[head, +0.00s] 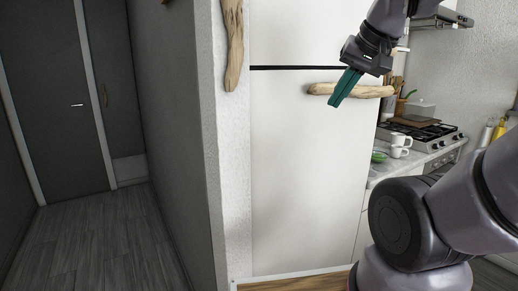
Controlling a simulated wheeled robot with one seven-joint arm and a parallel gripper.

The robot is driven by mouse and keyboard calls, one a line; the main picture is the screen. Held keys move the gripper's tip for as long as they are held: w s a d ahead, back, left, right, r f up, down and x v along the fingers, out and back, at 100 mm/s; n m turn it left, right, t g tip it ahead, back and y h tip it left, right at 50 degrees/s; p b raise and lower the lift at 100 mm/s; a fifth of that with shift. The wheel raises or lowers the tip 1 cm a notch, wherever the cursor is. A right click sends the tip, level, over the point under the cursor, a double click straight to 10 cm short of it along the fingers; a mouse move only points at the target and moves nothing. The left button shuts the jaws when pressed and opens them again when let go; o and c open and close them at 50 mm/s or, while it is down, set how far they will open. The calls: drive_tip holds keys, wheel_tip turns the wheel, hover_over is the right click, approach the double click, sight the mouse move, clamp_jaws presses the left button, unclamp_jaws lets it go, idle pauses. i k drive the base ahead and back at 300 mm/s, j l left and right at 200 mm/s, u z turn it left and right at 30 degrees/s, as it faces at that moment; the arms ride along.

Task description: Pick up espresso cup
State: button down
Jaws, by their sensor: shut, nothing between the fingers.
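Two small white cups stand close together on the kitchen counter, right of the fridge: an upper cup (400,139) and a lower cup (397,151). I cannot tell which of them is the espresso cup. My gripper (336,104), with teal fingers, is shut and empty. It hangs in front of the white fridge, up and to the left of the cups and well apart from them.
The white fridge (305,170) has driftwood handles (350,90). A green dish (379,156) lies left of the cups. A gas stove (432,136) stands behind them. A grey wall and hallway with clear floor (105,245) are at left.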

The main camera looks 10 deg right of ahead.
sight(396, 151)
drive_tip(key=i+l+z, duration=0.25)
drive_tip(key=z, duration=0.15)
drive_tip(key=i+l+z, duration=0.25)
drive_tip(key=z, duration=0.15)
drive_tip(key=i+l+z, duration=0.25)
drive_tip(key=z, duration=0.15)
drive_tip(key=i+l+u, duration=0.35)
drive_tip(key=i+l, duration=0.25)
drive_tip(key=i+l+u, duration=0.2)
drive_tip(key=l+u, duration=0.15)
drive_tip(key=i+l+u, duration=0.15)
drive_tip(key=l+u, duration=0.15)
drive_tip(key=i+l+u, duration=0.1)
drive_tip(key=l+u, duration=0.25)
